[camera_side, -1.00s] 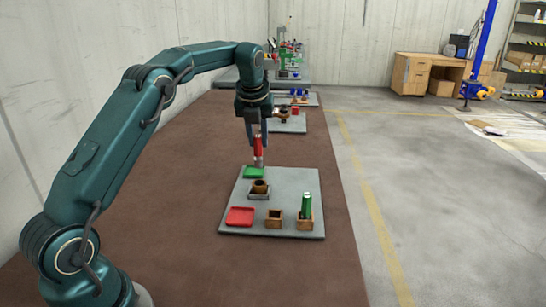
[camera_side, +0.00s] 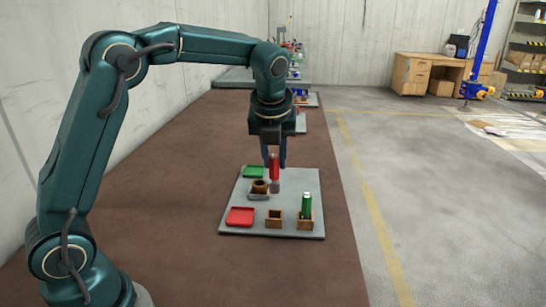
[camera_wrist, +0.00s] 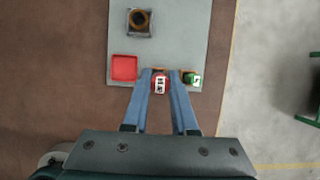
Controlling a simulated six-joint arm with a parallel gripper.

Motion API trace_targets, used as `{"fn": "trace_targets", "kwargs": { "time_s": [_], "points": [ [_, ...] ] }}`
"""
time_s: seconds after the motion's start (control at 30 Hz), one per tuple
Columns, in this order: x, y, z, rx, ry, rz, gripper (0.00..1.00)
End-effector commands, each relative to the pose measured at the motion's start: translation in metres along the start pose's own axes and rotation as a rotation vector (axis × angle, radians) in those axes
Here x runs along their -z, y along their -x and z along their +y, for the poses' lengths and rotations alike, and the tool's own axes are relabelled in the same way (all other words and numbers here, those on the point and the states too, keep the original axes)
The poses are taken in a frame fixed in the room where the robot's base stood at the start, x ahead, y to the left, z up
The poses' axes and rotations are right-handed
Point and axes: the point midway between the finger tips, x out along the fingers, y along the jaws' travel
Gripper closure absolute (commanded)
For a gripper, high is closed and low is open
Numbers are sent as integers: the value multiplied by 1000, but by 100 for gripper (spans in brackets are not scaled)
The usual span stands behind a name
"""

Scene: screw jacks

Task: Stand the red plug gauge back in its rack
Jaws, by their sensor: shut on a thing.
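The grey board (camera_side: 300,180) also carries a red tray (camera_side: 240,216) at front left, a green tray (camera_side: 254,172) at back left and a dark ring (camera_side: 259,186) on a grey block. The brown bench left of the board is clear. Other boards stand farther back.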

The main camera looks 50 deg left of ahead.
Motion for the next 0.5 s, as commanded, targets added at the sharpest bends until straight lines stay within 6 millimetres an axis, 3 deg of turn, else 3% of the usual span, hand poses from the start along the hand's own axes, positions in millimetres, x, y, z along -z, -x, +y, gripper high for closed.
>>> {"fn": "trace_targets", "kwargs": {
  "time_s": [0.3, 0.5],
  "points": [
    [0, -2, 0, 0, -1, 1, 100],
    [6, -16, 0, -3, -3, 2, 100]
  ]
}}
